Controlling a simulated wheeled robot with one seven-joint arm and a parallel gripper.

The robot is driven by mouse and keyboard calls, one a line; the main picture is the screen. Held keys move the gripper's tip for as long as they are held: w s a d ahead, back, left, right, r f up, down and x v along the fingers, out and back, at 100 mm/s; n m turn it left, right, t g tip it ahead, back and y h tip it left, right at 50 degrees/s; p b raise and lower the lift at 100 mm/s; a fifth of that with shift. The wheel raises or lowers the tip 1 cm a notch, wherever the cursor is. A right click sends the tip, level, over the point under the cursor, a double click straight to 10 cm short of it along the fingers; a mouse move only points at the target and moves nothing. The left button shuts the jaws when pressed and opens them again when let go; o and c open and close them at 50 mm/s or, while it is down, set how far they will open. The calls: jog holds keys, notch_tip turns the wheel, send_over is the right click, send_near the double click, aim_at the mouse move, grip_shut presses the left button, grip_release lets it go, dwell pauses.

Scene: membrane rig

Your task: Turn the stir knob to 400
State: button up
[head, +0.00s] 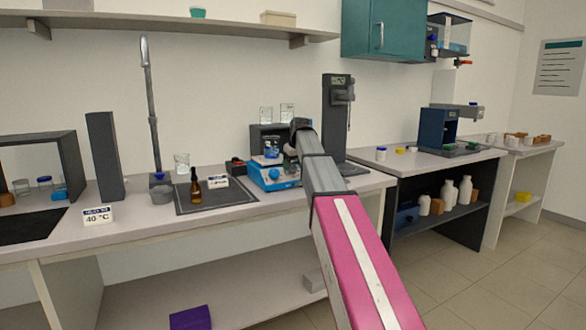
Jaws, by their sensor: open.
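A blue and white stir plate (268,176) stands on the bench near the picture's middle, with a beaker of blue liquid (271,149) on top. A small pale round shape on its front may be the stir knob (274,174); its setting is too small to read. My arm reaches in from the lower right, and my gripper (289,163) is at the plate's right side, open. The wrist and arm hide part of the plate's right side. I cannot tell whether the fingers touch the plate or are around the knob.
A tall dark instrument (335,120) rises behind my wrist. A "40 °C" card (98,215) is at left.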

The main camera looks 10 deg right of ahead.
jog(key=shift+x, duration=1.05)
jog(key=c, duration=0.9)
